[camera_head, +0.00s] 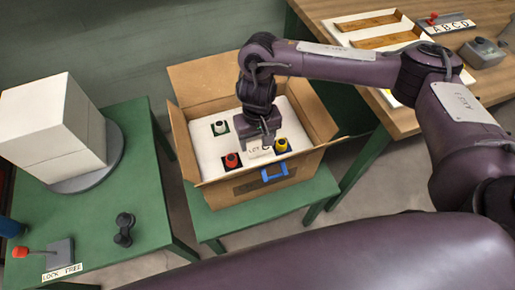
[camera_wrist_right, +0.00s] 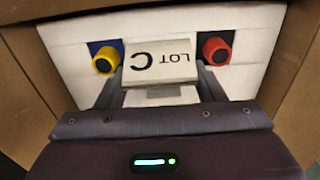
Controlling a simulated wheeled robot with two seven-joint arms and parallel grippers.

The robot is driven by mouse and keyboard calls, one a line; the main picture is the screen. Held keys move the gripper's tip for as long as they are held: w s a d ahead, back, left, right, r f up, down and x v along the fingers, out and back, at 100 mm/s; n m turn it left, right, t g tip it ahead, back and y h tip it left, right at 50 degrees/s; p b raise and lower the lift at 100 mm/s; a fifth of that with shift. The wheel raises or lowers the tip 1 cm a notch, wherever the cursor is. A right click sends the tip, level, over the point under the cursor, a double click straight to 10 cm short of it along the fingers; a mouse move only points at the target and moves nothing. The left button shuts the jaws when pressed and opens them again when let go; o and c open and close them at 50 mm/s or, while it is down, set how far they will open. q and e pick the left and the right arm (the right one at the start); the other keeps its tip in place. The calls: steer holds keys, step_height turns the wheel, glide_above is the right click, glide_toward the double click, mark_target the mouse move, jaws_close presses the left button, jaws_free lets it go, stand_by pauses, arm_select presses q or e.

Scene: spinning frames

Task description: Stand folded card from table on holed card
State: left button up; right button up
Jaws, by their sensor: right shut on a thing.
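The folded white card (camera_head: 257,153), lettered "LOT C", is between the fingers of my right gripper (camera_head: 262,142), which is shut on it. In the right wrist view the card (camera_wrist_right: 160,62) shows its lettering upside down, with a finger at each side. The white holed card (camera_head: 207,150) lies inside an open cardboard box; it also fills the back of the right wrist view (camera_wrist_right: 75,38). The folded card is over its front middle, between a red and a yellow piece. I cannot tell whether the two cards touch. My left gripper is not in view.
A green table (camera_head: 150,180) stands left, a wooden table (camera_head: 360,80) right.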

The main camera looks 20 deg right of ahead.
mark_target(257, 147)
step_height(257, 147, down, 4)
steer(key=shift+s+r+b, duration=0.1)
steer(key=shift+r+b, duration=0.1)
steer(key=shift+b, duration=0.6)
steer(key=shift+f, duration=0.15)
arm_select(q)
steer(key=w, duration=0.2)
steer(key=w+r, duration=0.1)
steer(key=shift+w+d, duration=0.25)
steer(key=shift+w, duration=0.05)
arm_select(e)
steer(key=o, duration=0.9)
steer(key=shift+f, duration=0.1)
steer(key=shift+r, duration=0.35)
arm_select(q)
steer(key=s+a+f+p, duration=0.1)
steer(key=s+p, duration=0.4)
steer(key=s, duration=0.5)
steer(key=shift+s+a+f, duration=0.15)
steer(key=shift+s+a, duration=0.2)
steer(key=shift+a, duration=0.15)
arm_select(e)
step_height(257, 147, up, 12)
steer(key=shift+f, duration=0.15)
